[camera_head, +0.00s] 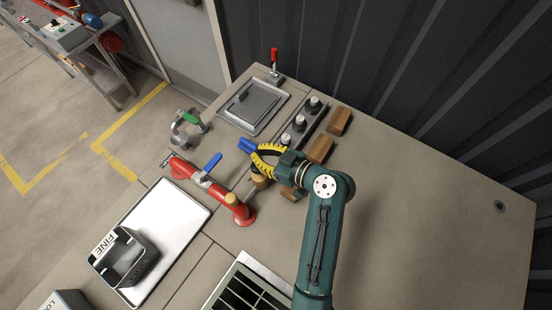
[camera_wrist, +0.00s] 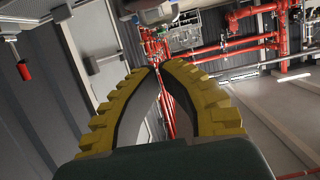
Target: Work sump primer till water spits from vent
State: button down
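My gripper (camera_head: 247,145) reaches in from the right, above the bench, with yellow-and-black curved fingers. Blue shows at its tip in the head view. In the wrist view my gripper (camera_wrist: 159,66) has its fingertips drawn together, with nothing visible between them. A red pipe fitting (camera_head: 219,195) with a blue lever (camera_head: 212,161) stands on the bench left of and below my gripper. A brown knob (camera_head: 261,183) shows just under my gripper, partly hidden; I cannot tell its joint. I cannot identify the primer or vent with certainty, and no water shows.
A white tray (camera_head: 183,206) carries a black box marked FINE (camera_head: 125,257). A green-handled fitting (camera_head: 190,118), a square hatch (camera_head: 251,105), a red-handled lever (camera_head: 274,65), knobs on a strip (camera_head: 300,122) and wooden blocks (camera_head: 340,121) are nearby.

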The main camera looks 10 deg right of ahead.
jog(key=shift+f, duration=2)
jog(key=shift+f, duration=0.1)
notch_tip(320, 180, down, 4)
jog(key=b, duration=0.4)
jog(key=shift+r, duration=0.3)
notch_tip(320, 180, up, 5)
jog(key=p, duration=0.3)
jog(key=shift+w+a+r, duration=0.1)
jog(key=shift+w, duration=0.05)
jog(key=v, duration=0.9)
jog(key=shift+s+d+f+b, duration=0.25)
jog(key=shift+s+d+b, duration=0.05)
jog(key=shift+d+b, duration=0.05)
